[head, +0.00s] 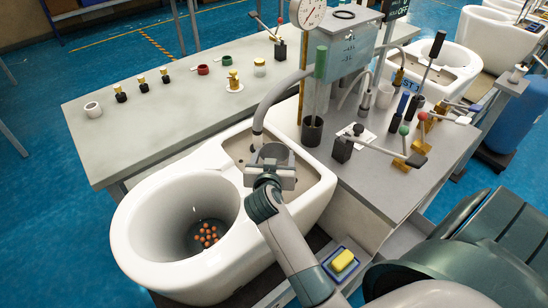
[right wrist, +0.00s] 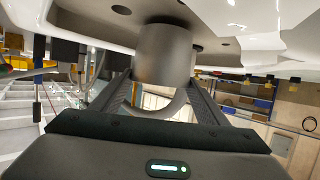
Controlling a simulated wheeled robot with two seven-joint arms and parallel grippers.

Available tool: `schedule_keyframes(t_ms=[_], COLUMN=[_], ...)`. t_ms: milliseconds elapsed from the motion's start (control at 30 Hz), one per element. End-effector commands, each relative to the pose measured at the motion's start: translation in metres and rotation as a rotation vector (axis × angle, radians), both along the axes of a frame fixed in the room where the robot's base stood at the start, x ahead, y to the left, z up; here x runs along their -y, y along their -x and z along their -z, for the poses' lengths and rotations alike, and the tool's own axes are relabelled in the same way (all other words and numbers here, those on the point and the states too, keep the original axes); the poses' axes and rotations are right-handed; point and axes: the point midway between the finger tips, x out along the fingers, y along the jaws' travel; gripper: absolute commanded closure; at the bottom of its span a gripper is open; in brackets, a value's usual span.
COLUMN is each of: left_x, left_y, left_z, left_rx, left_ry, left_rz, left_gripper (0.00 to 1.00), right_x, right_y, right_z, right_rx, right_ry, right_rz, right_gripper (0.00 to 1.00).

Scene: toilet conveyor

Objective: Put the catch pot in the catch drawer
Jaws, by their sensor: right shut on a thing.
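The catch pot, a grey metal cylinder with a looped handle (right wrist: 165,55), is between the fingers of my right gripper (head: 272,178) in the head view. The gripper is shut on it, and the fingers show on both sides of the handle in the right wrist view (right wrist: 160,98). The pot's round rim (head: 272,151) is over the rear deck of the white toilet (head: 190,255), next to the grey hose end. I cannot tell whether its base touches the deck. I cannot make out the catch drawer. My left gripper is not in view.
Several orange balls (head: 207,236) lie in the toilet bowl. A yellow sponge (head: 342,260) sits on a blue tray at the front. A grey hose (head: 266,103) arches close to the pot. Levers and a dark cup (head: 312,131) stand on the right bench (head: 372,185).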

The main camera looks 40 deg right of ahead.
Motion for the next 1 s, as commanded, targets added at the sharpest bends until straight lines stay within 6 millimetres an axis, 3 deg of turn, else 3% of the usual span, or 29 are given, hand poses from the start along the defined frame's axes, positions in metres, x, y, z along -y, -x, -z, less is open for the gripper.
schedule_keyframes(t_ms=[133,533,567,600,1000], left_x=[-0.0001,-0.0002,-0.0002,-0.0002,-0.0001], left_y=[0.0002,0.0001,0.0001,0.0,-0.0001], left_z=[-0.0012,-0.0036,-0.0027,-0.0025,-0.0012], left_rx=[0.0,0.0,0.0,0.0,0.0], left_ry=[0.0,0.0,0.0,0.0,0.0], left_rz=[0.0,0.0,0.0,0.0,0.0], left_gripper=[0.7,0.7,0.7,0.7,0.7], right_x=[0.0,0.0003,0.0002,0.0002,-0.0001], right_y=[0.0,-0.0001,-0.0001,-0.0001,-0.0002], right_z=[0.009,0.0114,0.0119,0.0119,0.0109], right_rx=[0.001,0.001,0.002,0.002,0.002], right_ry=[-0.001,0.002,0.001,0.001,-0.001], right_rz=[0.0,0.0,0.0,0.0,0.001], right_gripper=[0.57,0.57,0.25,0.15,0.13])
